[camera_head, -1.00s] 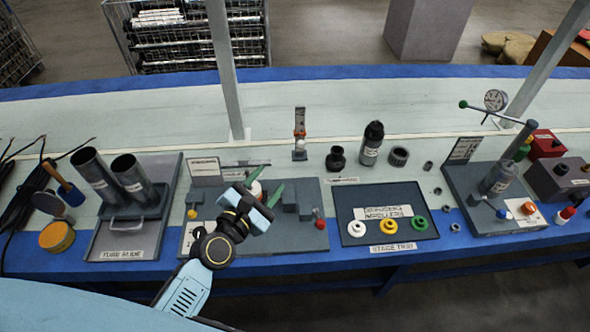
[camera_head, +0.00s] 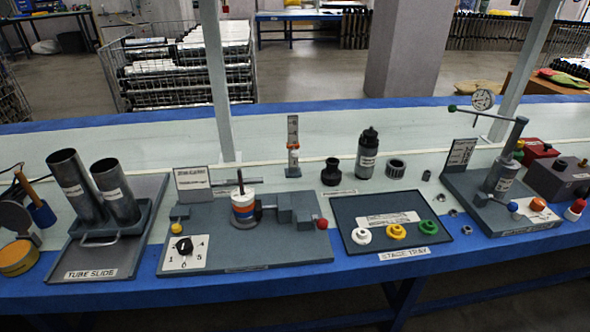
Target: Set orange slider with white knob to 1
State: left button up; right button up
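A small upright stand (camera_head: 292,128) with a pale marked plate is at the back middle of the bench. An orange slider (camera_head: 293,145) with a small whitish part sits low on its post; the marks are too small to read. A cylinder banded white, orange and blue (camera_head: 243,213) stands on the grey board in front, with a dark rod rising from it. A black knob (camera_head: 183,246) sits on a white numbered plate (camera_head: 172,263) at the board's front left. Neither of my grippers is in view.
A tube slide tray (camera_head: 95,272) with two dark tubes stands at the left. A stage tray (camera_head: 430,236) with white, yellow and green rings is right of the middle. A press with a gauge (camera_head: 483,100) stands at the right. Black parts stand behind the stage tray.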

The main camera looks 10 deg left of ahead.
aim_at(295, 154)
jog(key=k, duration=0.3)
jog(key=z, duration=0.9)
jog(key=i, duration=0.95)
jog(key=u, duration=1.9)
